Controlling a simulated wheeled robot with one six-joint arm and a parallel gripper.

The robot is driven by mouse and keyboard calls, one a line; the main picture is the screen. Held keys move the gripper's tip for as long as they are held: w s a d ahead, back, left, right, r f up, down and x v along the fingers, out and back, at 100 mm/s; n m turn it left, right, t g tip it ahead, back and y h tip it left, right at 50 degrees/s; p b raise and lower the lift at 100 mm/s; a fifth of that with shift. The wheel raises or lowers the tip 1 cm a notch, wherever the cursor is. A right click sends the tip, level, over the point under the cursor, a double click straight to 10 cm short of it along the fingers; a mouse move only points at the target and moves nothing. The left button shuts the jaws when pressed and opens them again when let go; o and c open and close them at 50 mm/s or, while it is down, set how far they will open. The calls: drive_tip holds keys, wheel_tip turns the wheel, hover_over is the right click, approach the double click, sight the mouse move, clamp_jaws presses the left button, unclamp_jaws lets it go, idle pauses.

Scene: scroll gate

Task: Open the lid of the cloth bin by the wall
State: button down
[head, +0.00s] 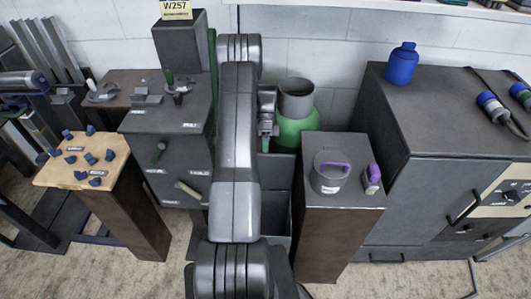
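A dark grey box (279,173), which may be the cloth bin, stands low near the wall behind my arm. My arm hides its left part, and I cannot make out whether its lid is open or shut. My arm rises through the middle of the head view. What looks like my wrist and gripper (267,125) shows as a small grey shape just right of the arm, above the dark box in the picture. Its fingers are too small and too covered to read, and I cannot tell whether it touches anything.
A green cylinder with a grey collar (297,133) stands behind the box. To the right is a brown pedestal (326,240) with a grey, purple-handled item, then a large grey cabinet (400,195) bearing a blue bottle (402,64). To the left are a grey cabinet (180,150) and a wood-topped stand (75,178).

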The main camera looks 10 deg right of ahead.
drive_tip(key=c, duration=1.5)
unclamp_jaws()
drive_tip(key=shift+f, duration=0.35)
drive_tip(key=shift+o, duration=0.2)
drive_tip(key=shift+r, duration=0.2)
drive_tip(key=p+v, duration=0.4)
drive_tip(key=v, duration=0.7)
drive_tip(key=shift+w+r, duration=0.25)
drive_tip(key=shift+w, duration=0.1)
drive_tip(key=shift+d+f, duration=0.1)
